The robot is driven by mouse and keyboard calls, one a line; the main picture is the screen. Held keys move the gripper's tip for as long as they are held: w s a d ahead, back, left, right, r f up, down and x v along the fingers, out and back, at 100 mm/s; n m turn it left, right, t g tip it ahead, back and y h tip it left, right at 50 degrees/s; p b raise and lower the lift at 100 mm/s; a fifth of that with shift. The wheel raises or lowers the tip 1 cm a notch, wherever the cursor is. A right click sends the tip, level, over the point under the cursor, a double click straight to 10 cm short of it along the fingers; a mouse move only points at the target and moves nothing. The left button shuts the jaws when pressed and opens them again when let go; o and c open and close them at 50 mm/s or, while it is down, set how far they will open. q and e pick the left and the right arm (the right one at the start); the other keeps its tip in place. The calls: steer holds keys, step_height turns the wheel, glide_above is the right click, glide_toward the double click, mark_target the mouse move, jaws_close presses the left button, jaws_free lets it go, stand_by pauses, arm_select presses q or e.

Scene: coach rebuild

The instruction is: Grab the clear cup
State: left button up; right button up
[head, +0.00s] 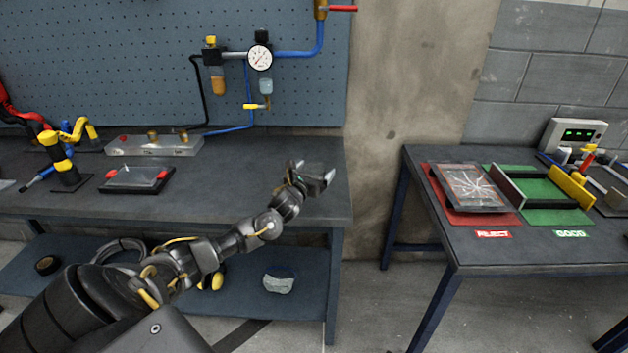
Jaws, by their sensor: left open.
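My left gripper (314,177) is open and empty above the right end of the workbench (230,185). A small clear, bluish cup (266,86) hangs under the pressure gauge (260,57) on the pegboard, up and to the left of the gripper and apart from it. An amber cup (218,86) hangs to its left on the same air line. A pale, greyish object (279,284) lies on the lower shelf; I cannot tell what it is. My right gripper is not in view.
A dark-framed tablet (137,178) and a metal manifold block (155,145) lie on the workbench. A second table at right holds a cracked screen (470,187) on a red mat and a green mat (540,190). The bench's right part is clear.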

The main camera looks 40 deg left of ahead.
arm_select(q)
steer(key=shift+c, duration=0.4)
steer(key=c, duration=1)
